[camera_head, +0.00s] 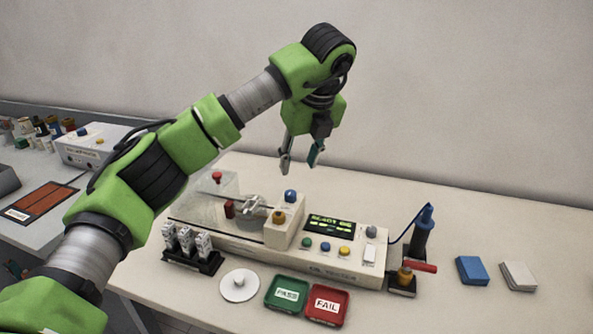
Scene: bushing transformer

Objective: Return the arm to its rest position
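My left arm (180,140) is green and grey. It comes in from the lower left and reaches up over the table. My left gripper (300,168) hangs down from it, above the back of the tester. Its two fingers are apart with nothing between them, so it is open and empty. The tester (350,265) is a cream box with a lit display (330,226), coloured buttons and a clear cover (205,195) at its left end. My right gripper is not in view.
A black rack (193,258) with white pieces, a white disc (240,285), a green PASS tray (287,294) and a red FAIL tray (326,304) stand in front. A blue-tipped tool (424,228) stands right, near a blue pad (472,270) and white pads (518,276). The back right is clear.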

